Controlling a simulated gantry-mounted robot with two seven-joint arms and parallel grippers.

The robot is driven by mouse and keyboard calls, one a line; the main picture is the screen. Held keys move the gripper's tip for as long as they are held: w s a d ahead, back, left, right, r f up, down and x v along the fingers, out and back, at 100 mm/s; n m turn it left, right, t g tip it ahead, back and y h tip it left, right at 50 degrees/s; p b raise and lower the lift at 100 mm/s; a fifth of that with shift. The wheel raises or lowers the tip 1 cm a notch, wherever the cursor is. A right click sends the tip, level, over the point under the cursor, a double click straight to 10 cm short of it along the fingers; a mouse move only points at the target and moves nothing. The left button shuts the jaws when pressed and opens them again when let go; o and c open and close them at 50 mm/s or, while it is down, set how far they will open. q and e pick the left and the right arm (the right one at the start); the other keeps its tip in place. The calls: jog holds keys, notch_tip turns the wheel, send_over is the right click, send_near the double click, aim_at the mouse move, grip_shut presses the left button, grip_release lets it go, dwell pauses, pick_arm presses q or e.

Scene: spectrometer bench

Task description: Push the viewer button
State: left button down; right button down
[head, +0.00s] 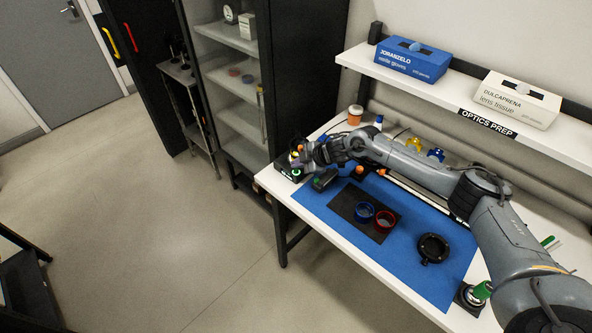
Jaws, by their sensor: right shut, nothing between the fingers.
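The viewer button seems to be on the small dark box (290,168) at the far left end of the bench, which has a lit green ring (295,173) on it. My right gripper (299,160) is at the end of the grey arm reaching in from the right. It is shut and empty, right over or beside this box. Its fingertips are small here, so I cannot tell whether they touch the button. My left gripper is not in view.
A blue mat (432,283) covers much of the white bench. On it are a blue ring (364,212), a red ring (385,220) and a black round part (432,248). A shelf above holds a blue glove box (413,59) and a white tissue box (516,98). A dark cabinet (300,70) stands behind the left end.

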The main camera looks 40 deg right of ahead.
dwell(0.4)
jog(key=shift+f, duration=0.15)
jog(key=shift+f, duration=0.3)
jog(key=shift+f, duration=0.3)
dwell(0.7)
jog(key=shift+r, duration=0.15)
jog(key=shift+r+p, duration=0.6)
jog(key=shift+p, duration=0.05)
jog(key=shift+r, duration=0.1)
